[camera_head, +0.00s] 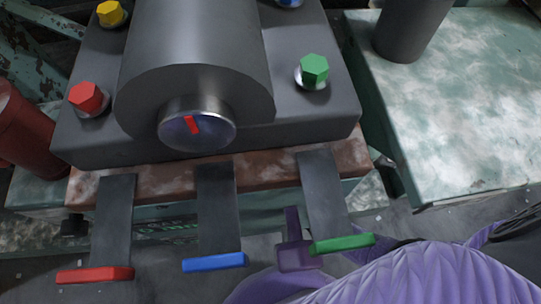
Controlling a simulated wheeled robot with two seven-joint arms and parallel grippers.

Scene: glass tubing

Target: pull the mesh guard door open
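I see no mesh guard door in the head view. Neither of my grippers can be made out in it. The centre is filled by a dark grey machine (205,50) with a thick horizontal cylinder. The cylinder's near end carries a round metal dial (175,132) with a red mark. Purple ribbed parts at the bottom right look like my own body; I make out no gripper fingers there.
Three flat levers stick out towards me, with red (95,275), blue (214,262) and green (342,243) ends. Red (87,97) and green (314,69) hex knobs stand on the machine. A worn green table (460,110) bears a dark cylinder (410,28). A red cylinder (28,135) stands left.

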